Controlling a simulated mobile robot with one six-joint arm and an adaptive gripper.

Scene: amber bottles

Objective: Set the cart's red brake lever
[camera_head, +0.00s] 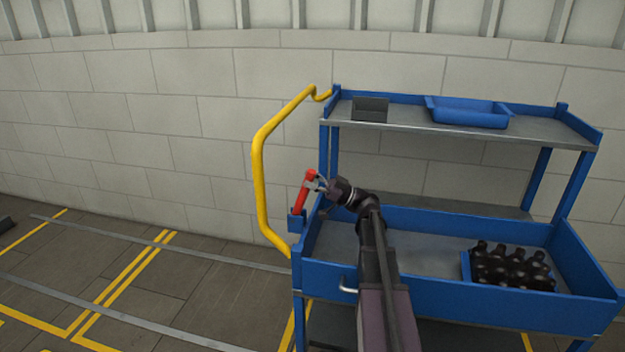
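The blue cart (430,280) stands in front of the wall, with a yellow push handle (257,180) at its left end. The red brake lever (301,198) rises from a small blue bracket (296,222) on the cart's left end, tilted slightly right at its top. My gripper (314,182) is at the upper part of the lever, coming from the right. Its fingers appear to be around or against the lever just below the red top. The fingers are small here, and I cannot tell if they are closed on it.
A blue crate of several dark amber bottles (512,268) sits on the cart's middle tray at right. A blue bin (468,112) and a dark grey box (371,108) stand on the top shelf. Floor with yellow lines (120,285) lies open at left.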

